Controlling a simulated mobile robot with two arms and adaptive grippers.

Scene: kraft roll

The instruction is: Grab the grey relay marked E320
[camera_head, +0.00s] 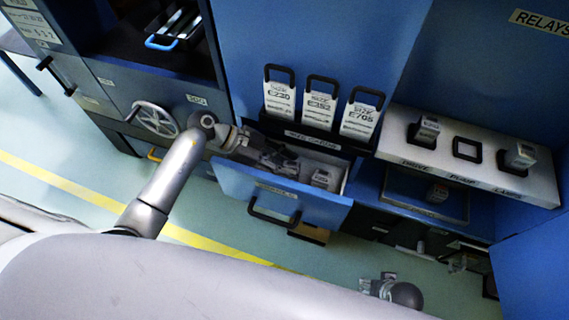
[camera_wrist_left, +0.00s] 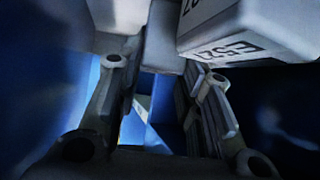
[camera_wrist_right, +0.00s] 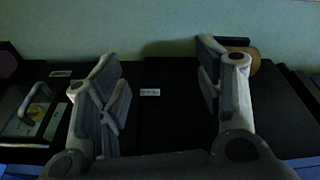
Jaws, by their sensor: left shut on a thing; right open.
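My left gripper (camera_head: 285,163) reaches into the open blue drawer (camera_head: 300,206) under the cabinet. In the left wrist view my left gripper (camera_wrist_left: 165,72) is shut on a plain grey block (camera_wrist_left: 165,42), seen between its fingers at the top; no marking on it is readable. Beside it on the right is a pale grey relay (camera_wrist_left: 255,38) whose label looks like E527. In the head view one pale relay (camera_head: 322,178) lies in the drawer, right of the gripper; its print is too small to read. My right gripper (camera_wrist_right: 160,65) is open and empty. No E320 marking is readable.
Three tall white handled units (camera_head: 319,104), marked like E730, E352 and E705, stand above the drawer. A shelf (camera_head: 520,185) on the right holds a few sockets with pale relays. Below my right gripper is a dark surface with a small white label (camera_wrist_right: 150,92).

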